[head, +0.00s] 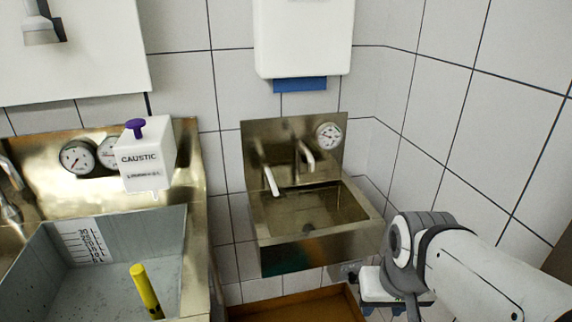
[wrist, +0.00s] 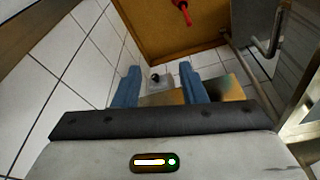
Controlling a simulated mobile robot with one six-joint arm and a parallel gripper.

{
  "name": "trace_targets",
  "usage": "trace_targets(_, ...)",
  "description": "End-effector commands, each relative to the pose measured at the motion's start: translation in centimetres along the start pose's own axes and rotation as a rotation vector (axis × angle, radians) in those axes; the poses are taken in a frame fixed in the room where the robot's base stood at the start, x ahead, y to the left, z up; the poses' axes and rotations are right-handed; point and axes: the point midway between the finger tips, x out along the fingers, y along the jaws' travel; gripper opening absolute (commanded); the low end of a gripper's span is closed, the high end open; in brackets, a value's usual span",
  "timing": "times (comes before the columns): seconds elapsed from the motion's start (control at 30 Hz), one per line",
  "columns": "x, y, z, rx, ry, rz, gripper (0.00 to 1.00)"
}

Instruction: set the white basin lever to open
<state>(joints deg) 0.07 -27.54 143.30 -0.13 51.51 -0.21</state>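The small steel basin (head: 275,250) hangs on the tiled wall in the head view. A white lever (head: 271,181) slants down and forward from its back panel, left of the spout (head: 305,155). Whether that position is open or closed cannot be told. My gripper shows in the wrist view (wrist: 158,70), its two blue fingers spread apart with nothing held between them. In the head view my arm is at lower right, beside and below the basin, well away from the white lever. The lever is not recognisable in the wrist view.
A small grey fitting with a black knob (wrist: 155,77) shows beyond my fingers. An orange-brown tray (head: 290,306) lies below the basin. A round gauge (head: 328,135) is right of the spout.

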Motion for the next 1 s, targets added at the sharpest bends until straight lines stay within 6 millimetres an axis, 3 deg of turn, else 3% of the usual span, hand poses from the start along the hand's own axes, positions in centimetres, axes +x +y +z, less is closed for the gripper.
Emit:
trace_targets(0.13, -0.6, -0.3, -1.8, -0.008, 0.003, -0.009, 0.38)
trace_targets(0.23, -1.4, -1.5, -5.2, -0.03, 0.011, -0.029, 0.38)
trace_targets(0.4, -2.5, -3.9, -14.3, -0.067, 0.035, -0.077, 0.38)
trace_targets(0.53, -2.2, -6.4, -21.4, -0.096, 0.055, -0.117, 0.38)
trace_targets(0.8, 1.5, -12.8, -34.3, -0.156, 0.098, -0.199, 0.38)
trace_targets(1.0, 5.2, -17.2, -40.3, -0.191, 0.125, -0.247, 0.38)
